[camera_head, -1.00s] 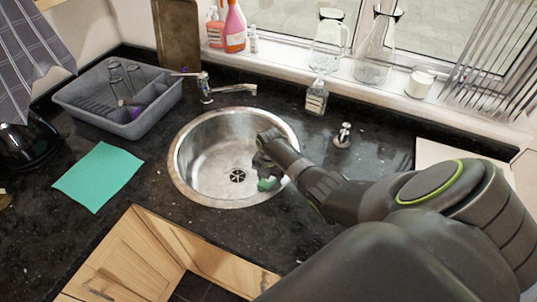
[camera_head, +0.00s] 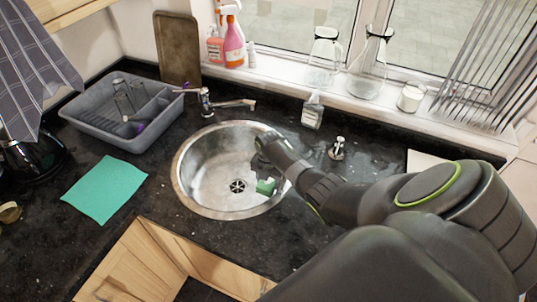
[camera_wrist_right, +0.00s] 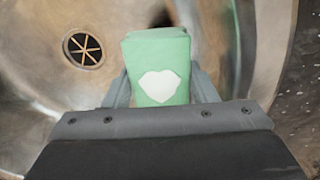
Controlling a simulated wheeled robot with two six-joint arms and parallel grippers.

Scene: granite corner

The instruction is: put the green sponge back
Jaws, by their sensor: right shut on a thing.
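The green sponge (camera_head: 266,187) is in or just above the right part of the round steel sink (camera_head: 215,208), near the drain. My right gripper (camera_head: 264,172) reaches into the sink area and partly hides the sponge in the head view. In the right wrist view, the green sponge (camera_wrist_right: 158,58), with a pale heart-shaped mark, sits between the two fingers of my right gripper (camera_wrist_right: 160,85), which is shut on it. The drain (camera_wrist_right: 84,48) shows to its left. The sponge's exact height above the sink floor is hard to tell. My left gripper is not in view.
A tap (camera_head: 207,103) stands behind the sink. A soap bottle (camera_head: 312,112) and a small metal fitting (camera_head: 338,148) are at the back right. A grey dish rack (camera_head: 100,119) and a teal cloth (camera_head: 105,188) lie left. Glass jugs and spray bottles line the sill.

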